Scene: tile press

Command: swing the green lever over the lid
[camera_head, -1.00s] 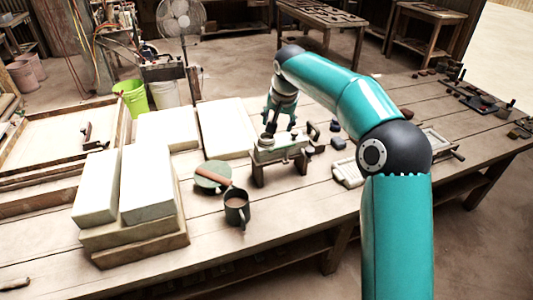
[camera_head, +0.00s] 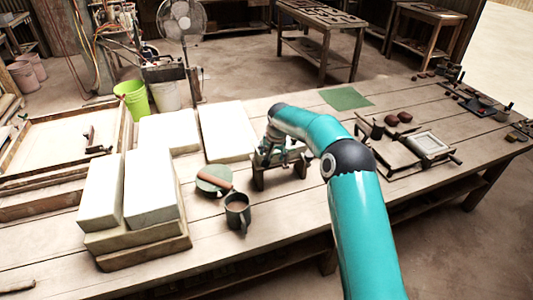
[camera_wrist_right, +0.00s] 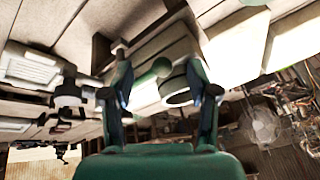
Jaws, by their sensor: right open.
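The tile press (camera_head: 283,170) stands on its wooden legs in the middle of the workbench, partly hidden by my right arm. My right gripper (camera_head: 267,157) is at the press's left end, pointing down. In the right wrist view, its two fingers (camera_wrist_right: 158,78) are spread apart. The rest of the lever is hidden. My left gripper is out of view.
White blocks (camera_head: 155,190) are stacked left of the press. A dark mug (camera_head: 237,210) and a round green plate (camera_head: 213,178) with a brown roller stand at the front left.

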